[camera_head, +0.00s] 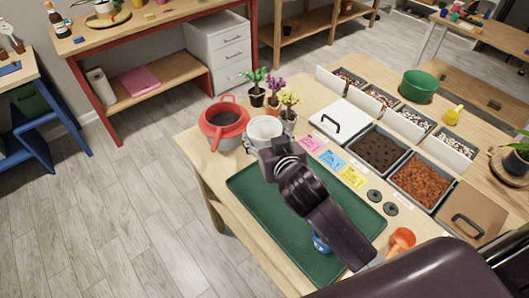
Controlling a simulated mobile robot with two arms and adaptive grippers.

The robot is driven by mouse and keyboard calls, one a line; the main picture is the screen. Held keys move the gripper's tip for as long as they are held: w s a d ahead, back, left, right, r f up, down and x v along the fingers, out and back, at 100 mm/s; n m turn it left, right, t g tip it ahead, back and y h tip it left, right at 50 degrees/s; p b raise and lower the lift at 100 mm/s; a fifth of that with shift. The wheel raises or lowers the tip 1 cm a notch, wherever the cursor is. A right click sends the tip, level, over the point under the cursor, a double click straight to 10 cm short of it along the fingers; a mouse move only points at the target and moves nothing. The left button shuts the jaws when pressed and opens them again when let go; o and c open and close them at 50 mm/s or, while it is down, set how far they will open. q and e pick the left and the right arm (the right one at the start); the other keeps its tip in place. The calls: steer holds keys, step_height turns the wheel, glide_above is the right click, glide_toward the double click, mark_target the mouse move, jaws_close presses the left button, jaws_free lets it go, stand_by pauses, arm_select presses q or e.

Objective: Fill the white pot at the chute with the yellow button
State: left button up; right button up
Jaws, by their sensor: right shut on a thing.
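A white pot (265,127) is just beyond the far left end of the green tray (245,187). My right gripper (264,143) reaches it from the near side and is shut on it; the fingers and the arm hide the pot's lower part. I cannot tell whether the pot is lifted or resting. Several bins with upright white panels (408,124) stand in a row at the back right, with loose material inside. I cannot make out a yellow button on any of them. My left gripper is not in view.
A red-rimmed grey container (224,121) stands close left of the pot, with potted flowers (290,99) behind. Soil bins (381,149) and coloured cards (332,160) lie to the right. An orange scoop (402,238) lies near the front. The tray's left part is clear.

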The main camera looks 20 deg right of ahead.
steer(key=shift+r, duration=1.35)
